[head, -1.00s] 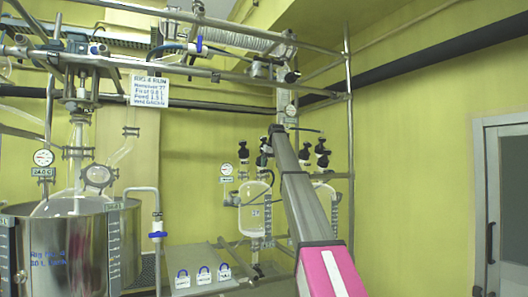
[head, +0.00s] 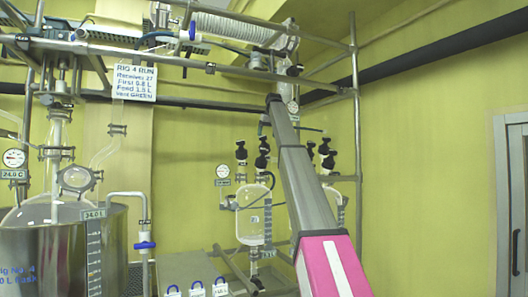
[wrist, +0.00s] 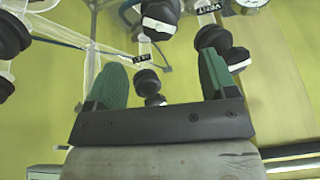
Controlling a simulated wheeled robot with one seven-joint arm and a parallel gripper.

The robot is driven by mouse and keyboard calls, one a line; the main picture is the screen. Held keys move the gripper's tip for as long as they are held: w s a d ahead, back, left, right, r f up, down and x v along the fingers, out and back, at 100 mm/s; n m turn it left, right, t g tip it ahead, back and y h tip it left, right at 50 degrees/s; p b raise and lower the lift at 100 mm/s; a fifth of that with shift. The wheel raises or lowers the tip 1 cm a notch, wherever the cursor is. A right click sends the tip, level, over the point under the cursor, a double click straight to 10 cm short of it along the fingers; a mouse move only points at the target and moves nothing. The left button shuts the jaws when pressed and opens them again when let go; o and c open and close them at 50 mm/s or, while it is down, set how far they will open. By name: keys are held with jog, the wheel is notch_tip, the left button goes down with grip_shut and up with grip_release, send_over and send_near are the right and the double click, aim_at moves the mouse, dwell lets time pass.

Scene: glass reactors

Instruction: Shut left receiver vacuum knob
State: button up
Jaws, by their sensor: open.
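The left receiver (head: 253,222) is a clear glass vessel on the rig, left of my arm in the head view. Black knobs stand above it, one at the left (head: 241,151) and one beside my arm (head: 262,150). In the wrist view my gripper (wrist: 163,78) has two green fingers, spread apart with nothing held. A black knob (wrist: 147,81) shows between the fingers, behind a small label (wrist: 143,56) that I cannot read surely. Another knob (wrist: 212,39) is by the right finger, near a label like VENT (wrist: 209,9). In the head view my arm hides the gripper.
A second receiver (head: 333,205) is partly behind my arm. A steel tank (head: 60,250) stands at the left. A metal post (head: 357,150) stands right of the receivers. More knobs (wrist: 14,36) crowd the wrist view's left.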

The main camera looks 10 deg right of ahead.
aim_at(264, 149)
jog(key=x, duration=0.9)
jog(key=shift+f, duration=0.2)
jog(key=c, duration=0.9)
